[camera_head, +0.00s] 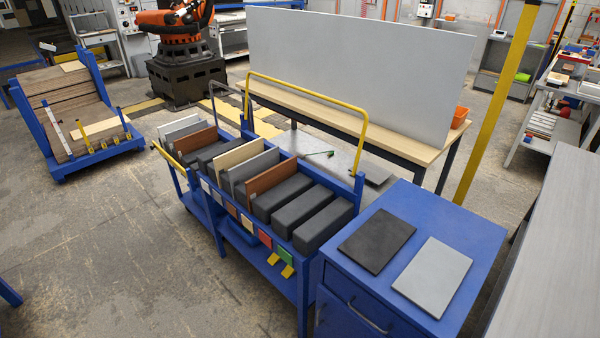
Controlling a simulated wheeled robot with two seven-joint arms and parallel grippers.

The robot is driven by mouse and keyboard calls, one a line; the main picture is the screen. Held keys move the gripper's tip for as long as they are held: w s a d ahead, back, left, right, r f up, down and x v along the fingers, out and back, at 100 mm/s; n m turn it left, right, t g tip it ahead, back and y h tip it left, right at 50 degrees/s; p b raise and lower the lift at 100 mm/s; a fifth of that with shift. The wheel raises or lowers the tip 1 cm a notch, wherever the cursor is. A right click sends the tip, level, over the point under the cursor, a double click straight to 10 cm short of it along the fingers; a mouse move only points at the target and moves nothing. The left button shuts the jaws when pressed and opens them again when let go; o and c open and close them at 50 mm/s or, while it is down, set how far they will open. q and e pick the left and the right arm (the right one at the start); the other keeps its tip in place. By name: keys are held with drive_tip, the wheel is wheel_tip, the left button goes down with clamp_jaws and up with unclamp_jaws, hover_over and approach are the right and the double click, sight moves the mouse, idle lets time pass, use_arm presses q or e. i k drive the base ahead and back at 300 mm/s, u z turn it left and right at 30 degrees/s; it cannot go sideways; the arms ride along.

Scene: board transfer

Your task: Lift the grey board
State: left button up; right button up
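A light grey board (432,277) lies flat on the blue cabinet top (460,220), near its right front edge. A dark, almost black board (377,242) lies flat just to its left, with a narrow gap between them. More upright boards stand in the blue rack cart to the left, including a grey one (250,170). Neither of my grippers shows in this view.
The blue cart (262,262) with a yellow handle bar (312,92) stands beside the cabinet. A wooden table (400,145) with a large grey panel (350,65) is behind. A grey worktop (555,250) is at right. Open floor lies at left.

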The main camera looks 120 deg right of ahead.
sight(241, 172)
drive_tip(key=z, duration=3.95)
drive_tip(key=k, duration=0.3)
drive_tip(key=u, duration=1.8)
drive_tip(key=i, duration=1.95)
drive_tip(key=z, duration=1.45)
drive_tip(key=i, duration=0.95)
drive_tip(key=z, duration=1.05)
